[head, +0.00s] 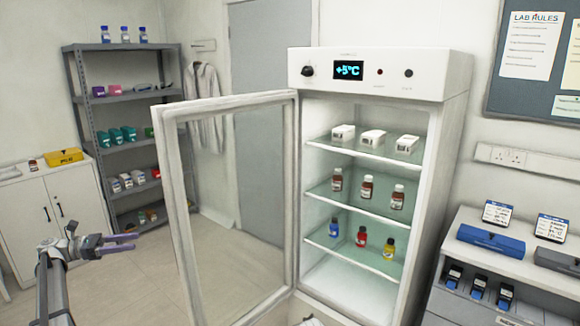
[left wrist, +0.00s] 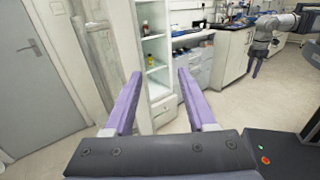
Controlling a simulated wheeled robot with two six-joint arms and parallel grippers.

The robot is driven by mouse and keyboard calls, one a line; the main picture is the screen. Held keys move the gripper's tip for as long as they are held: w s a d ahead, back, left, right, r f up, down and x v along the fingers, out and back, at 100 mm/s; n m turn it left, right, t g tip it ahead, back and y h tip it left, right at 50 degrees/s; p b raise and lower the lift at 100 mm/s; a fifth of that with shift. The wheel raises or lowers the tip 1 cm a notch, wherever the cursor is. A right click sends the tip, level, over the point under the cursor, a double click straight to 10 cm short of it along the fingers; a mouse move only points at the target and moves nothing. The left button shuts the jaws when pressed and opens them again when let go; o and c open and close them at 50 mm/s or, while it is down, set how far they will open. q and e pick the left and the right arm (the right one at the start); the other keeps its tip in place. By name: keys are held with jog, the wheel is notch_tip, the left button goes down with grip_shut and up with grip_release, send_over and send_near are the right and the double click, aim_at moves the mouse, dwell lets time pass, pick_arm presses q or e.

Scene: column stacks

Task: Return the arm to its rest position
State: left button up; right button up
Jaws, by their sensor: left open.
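My left gripper (head: 118,242) shows at the lower left of the head view, with its arm coming up from the bottom edge. Its purple fingers are apart and empty in the left wrist view (left wrist: 158,100), pointing toward the open fridge. It hangs in free air, left of the fridge's glass door and apart from it. In the left wrist view another arm of mine, with a gripper (left wrist: 254,68) hanging down, shows at the upper right; its finger opening is too small to tell.
The fridge (head: 455,95) stands with its glass door (head: 235,200) swung open to the left. White boxes (head: 373,138), brown bottles (head: 367,188) and coloured bottles (head: 361,237) stand on its shelves. A grey rack (head: 120,97) and white cabinet (head: 50,215) are at left. Floor (head: 140,290) is clear.

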pick_arm(q)
jog(key=s+d+f+m+g+y, duration=0.2)
jog(key=s+d+f+m, duration=0.15)
jog(key=d, duration=0.75)
jog(key=s+d+f+m+g+y+p, duration=0.1)
jog(key=s+d+f+m+g+y, duration=0.2)
jog(key=d, duration=0.8)
jog(key=s+d+f+m+g+y, duration=0.1)
jog(key=s+d+f+m+y, duration=0.3)
jog(key=d, duration=0.6)
jog(key=s+d+f+m+y, duration=0.2)
jog(key=s+d+m+y, duration=0.1)
jog(key=s, duration=0.4)
jog(key=s+d+f+m+y+p, duration=0.1)
jog(key=s+d+f+m+y, duration=0.2)
jog(key=s+m, duration=0.3)
jog(key=s+d+f+m+y+p, duration=0.1)
jog(key=s+d+f+m+y, duration=0.2)
jog(key=s+d+m, duration=0.2)
jog(key=s, duration=0.3)
jog(key=shift+f+t+y, duration=0.2)
jog(key=shift+t+y, duration=0.1)
jog(key=shift+t, duration=0.1)
pick_arm(e)
jog(key=r, duration=0.3)
jog(key=shift+s, duration=0.4)
